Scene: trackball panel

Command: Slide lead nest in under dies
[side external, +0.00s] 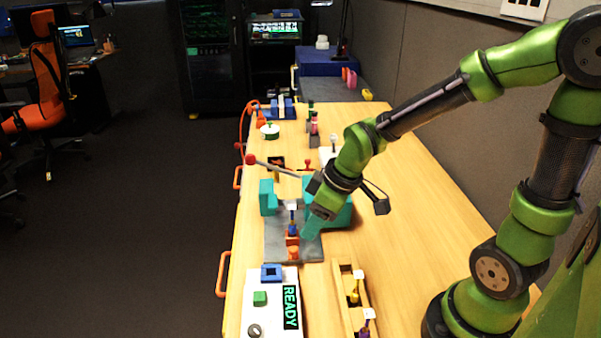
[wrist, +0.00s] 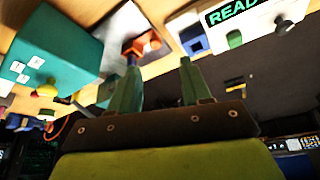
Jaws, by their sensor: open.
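An orange nest (side external: 292,241) sits on the grey base plate (side external: 276,242), with a blue piece under a white tag (side external: 292,206) standing at it. An orange knob (side external: 293,253) is at its near end. The teal press body (side external: 338,212) stands behind and to the right, partly hidden by my arm; a smaller teal block (side external: 268,198) is at left. I cannot make out the dies. My gripper (side external: 308,232) is open beside the nest, on its right. In the wrist view its fingers (wrist: 160,64) are apart with nothing between them; the orange nest (wrist: 134,47) is beyond the left finger.
A white panel (side external: 258,316) with a READY display (side external: 291,307), a blue socket and a green button is at the front. A wooden tray (side external: 345,307) with tagged pieces lies to its right. A red-ball lever (side external: 251,159) sticks out left. The table's right side (side external: 410,200) is clear.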

